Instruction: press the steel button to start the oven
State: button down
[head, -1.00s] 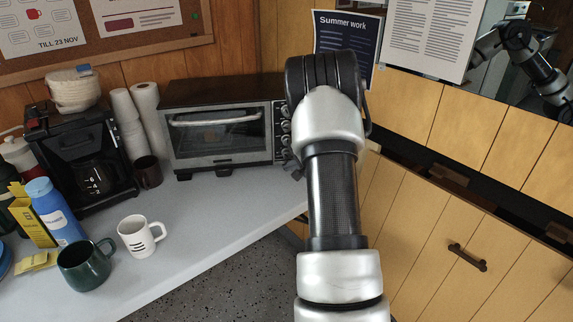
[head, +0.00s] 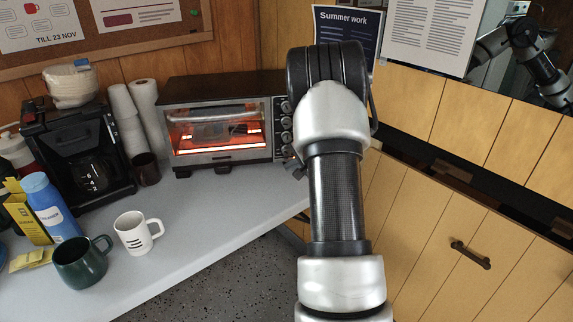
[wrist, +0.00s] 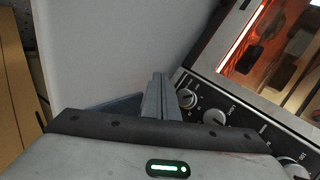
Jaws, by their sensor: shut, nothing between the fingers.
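The toaster oven (head: 222,95) stands at the back of the counter, and its window (head: 218,133) glows orange-red inside. Its control panel with several round knobs (head: 286,123) is at its right side, partly behind my arm. In the wrist view the lit window (wrist: 275,50) is at upper right and the knobs (wrist: 214,116) run below it. My gripper (wrist: 160,76) is shut and empty, its tips by the end of the knob row. I cannot make out the steel button; the fingers may hide it. Whether the tips touch the panel I cannot tell.
A white mug (head: 137,233), green mug (head: 80,262) and blue bottle (head: 50,205) are nearer. The counter (head: 215,205) before the oven is clear.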

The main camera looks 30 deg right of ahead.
jog(key=shift+s+a+f+b, duration=0.15)
jog(key=shift+s+b, duration=0.3)
jog(key=shift+b, duration=0.15)
jog(key=shift+s+a+r+b, duration=0.1)
jog(key=shift+s+a+b, duration=0.15)
jog(key=shift+s, duration=0.35)
jog(key=shift+s+a+r+b, duration=0.1)
jog(key=shift+s+a+b, duration=0.15)
jog(key=shift+s, duration=0.35)
jog(key=shift+s+a, duration=0.25)
jog(key=shift+s, duration=0.45)
